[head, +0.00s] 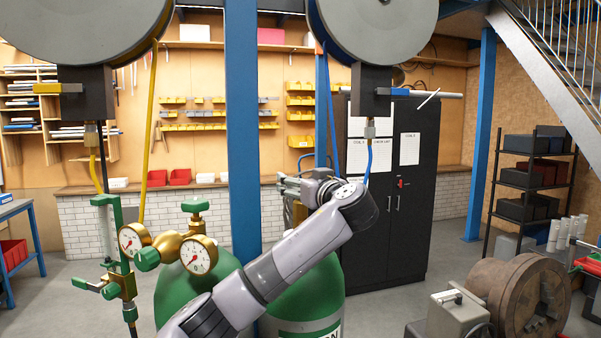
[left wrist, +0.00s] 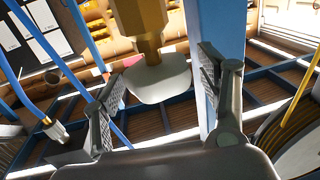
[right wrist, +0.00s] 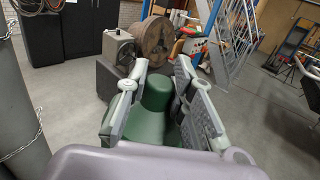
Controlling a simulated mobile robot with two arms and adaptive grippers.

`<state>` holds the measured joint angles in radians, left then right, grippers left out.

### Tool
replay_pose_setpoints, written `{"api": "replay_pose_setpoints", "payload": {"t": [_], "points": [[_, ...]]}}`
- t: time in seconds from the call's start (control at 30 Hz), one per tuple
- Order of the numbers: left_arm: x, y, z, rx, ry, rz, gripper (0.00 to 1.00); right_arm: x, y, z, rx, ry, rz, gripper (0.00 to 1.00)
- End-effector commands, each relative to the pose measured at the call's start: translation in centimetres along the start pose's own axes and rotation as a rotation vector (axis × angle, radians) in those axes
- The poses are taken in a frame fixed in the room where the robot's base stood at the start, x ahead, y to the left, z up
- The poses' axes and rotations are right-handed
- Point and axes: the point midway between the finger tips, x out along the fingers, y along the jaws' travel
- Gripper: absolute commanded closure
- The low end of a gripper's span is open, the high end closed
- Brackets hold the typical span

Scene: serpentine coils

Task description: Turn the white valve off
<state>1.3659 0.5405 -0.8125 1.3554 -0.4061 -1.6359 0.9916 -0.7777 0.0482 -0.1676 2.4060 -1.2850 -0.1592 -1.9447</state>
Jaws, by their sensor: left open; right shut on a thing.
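A pale white knob (left wrist: 160,82) on a brass stem (left wrist: 140,20) shows in the left wrist view. My left gripper (left wrist: 158,68) is open, one finger on each side of the knob, with gaps visible on both sides. In the head view my left gripper (head: 284,184) is in front of a blue post, near a brass fitting (head: 297,212); the white knob cannot be made out there. My right gripper (right wrist: 160,72) is shut on a green rounded part (right wrist: 156,96) in the right wrist view. It is not visible in the head view.
Green gas cylinders (head: 325,285) stand behind my left arm. A gauge assembly (head: 170,247) with green knobs is at the left. Large reels (head: 375,20) hang above with hoses. A black cabinet (head: 410,200) and a brown chuck (head: 525,300) are at the right.

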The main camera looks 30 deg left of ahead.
Motion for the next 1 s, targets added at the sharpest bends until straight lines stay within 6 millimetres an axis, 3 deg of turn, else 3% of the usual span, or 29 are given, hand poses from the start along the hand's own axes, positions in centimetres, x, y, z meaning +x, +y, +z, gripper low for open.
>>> {"api": "replay_pose_setpoints", "payload": {"t": [0.33, 1.0], "points": [[0.31, 0.04, 0.08, 0.000, 0.000, 0.002, 0.33, 0.01, 0.01, 0.30, 0.000, -0.002, 0.000, 1.00], [0.27, 0.05, 0.04, 0.000, 0.000, 0.002, 0.78, 0.02, 0.00, 0.31, 0.000, -0.003, 0.000, 1.00]]}}
